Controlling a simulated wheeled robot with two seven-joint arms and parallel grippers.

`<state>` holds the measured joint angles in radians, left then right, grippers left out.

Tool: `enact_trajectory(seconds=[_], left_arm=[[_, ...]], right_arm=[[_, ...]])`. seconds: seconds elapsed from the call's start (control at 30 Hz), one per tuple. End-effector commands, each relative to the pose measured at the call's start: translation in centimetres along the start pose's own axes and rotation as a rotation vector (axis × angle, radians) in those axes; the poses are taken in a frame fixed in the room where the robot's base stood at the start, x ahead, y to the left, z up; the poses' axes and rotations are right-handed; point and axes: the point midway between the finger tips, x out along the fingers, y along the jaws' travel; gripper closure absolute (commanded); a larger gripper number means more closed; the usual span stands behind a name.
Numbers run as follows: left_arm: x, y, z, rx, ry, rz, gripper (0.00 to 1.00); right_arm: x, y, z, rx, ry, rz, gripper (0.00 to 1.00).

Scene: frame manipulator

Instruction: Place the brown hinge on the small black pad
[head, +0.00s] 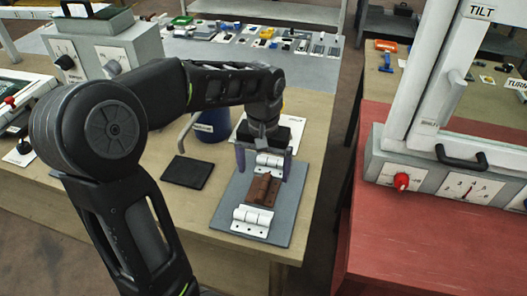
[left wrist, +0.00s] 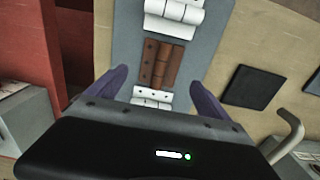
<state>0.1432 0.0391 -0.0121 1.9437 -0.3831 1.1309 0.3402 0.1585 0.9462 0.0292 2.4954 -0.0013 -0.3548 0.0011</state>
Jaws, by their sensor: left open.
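The brown hinge (head: 263,190) lies flat on a grey board (head: 226,214) between two white hinges; it also shows in the left wrist view (left wrist: 160,65). The small black pad (head: 187,171) lies bare on the wooden table, left of the board. It shows at the right in the left wrist view (left wrist: 253,87). My left gripper (head: 264,162) is open over the far end of the board. Its purple fingers stand either side of the far white hinge (head: 270,162), with the brown hinge just beyond them in the left wrist view. My right gripper is not in view.
The near white hinge (head: 252,218) lies at the board's front end. A dark blue container (head: 211,124) with a grey handle stands behind the black pad. A red table (head: 430,235) with a control frame is at the right, across a gap.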

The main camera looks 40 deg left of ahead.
Motion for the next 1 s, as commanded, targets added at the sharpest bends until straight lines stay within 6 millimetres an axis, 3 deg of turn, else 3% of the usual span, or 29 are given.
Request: enact_trajectory(seconds=[0.13,0.33,1.0], left_arm=[[-3.2,0.0,-0.1,0.0,0.004,0.0,0.1],[-5.7,0.0,0.0,-0.001,0.001,0.001,0.1],[-6.1,0.0,0.0,0.0,-0.001,0.0,0.09]], right_arm=[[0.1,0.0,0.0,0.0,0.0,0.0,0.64],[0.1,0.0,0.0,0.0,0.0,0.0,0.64],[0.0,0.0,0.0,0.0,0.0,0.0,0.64]])
